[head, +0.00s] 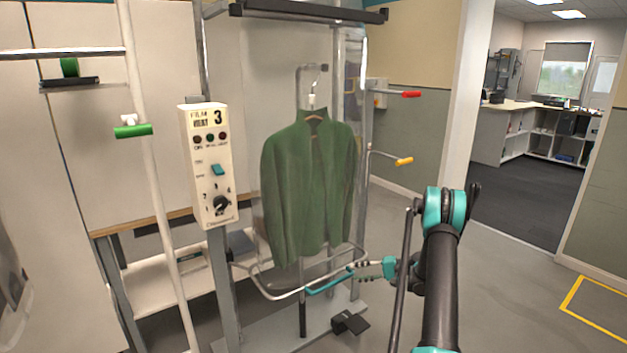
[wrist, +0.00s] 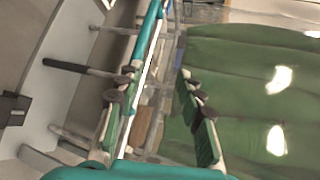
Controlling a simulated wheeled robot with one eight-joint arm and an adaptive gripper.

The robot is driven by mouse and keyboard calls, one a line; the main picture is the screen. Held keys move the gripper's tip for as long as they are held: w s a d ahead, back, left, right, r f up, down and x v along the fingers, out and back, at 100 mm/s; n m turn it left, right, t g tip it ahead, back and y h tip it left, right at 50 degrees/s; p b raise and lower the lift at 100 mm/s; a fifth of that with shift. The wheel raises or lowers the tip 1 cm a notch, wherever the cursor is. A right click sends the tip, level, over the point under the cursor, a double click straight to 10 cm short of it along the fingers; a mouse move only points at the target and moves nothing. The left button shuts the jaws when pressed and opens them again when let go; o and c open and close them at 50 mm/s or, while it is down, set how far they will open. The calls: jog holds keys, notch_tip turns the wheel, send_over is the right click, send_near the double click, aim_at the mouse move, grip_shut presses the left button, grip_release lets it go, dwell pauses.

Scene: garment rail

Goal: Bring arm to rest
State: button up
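My arm reaches in from the lower right in the head view. My gripper (head: 358,271) is beside the teal-sleeved part (head: 330,282) of a bent metal bar low on the garment stand. In the wrist view my gripper's two fingers (wrist: 158,98) stand apart. The teal sleeve (wrist: 150,22) and bare metal bar run along the gap between them, and I cannot tell whether a finger touches the bar. A green jacket (head: 308,190) hangs upright on a hanger above and left of the gripper. It also shows close to the right finger in the wrist view (wrist: 255,85).
A control box (head: 208,165) with a knob and lamps is left of the jacket. Red (head: 411,94) and yellow (head: 404,161) handles stick out to the right. A black pedal (head: 350,322) is on the base below. Open floor lies right of my arm.

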jog(key=s+a+r+n+h, duration=0.1)
jog(key=s+a+r+h, duration=0.25)
jog(key=s+r, duration=0.4)
jog(key=s+a+r+h, duration=0.2)
jog(key=s+r+h, duration=0.2)
jog(key=s+r, duration=0.35)
jog(key=s+d+n+h, duration=0.1)
jog(key=s+d+h, duration=0.1)
jog(key=s, duration=1)
jog(key=s+d+r+n+t+h, duration=0.1)
jog(key=s+h, duration=0.4)
jog(key=s, duration=0.8)
jog(key=shift+d+n, duration=0.5)
jog(key=shift+d, duration=0.7)
jog(key=shift+r, duration=0.1)
dwell(0.4)
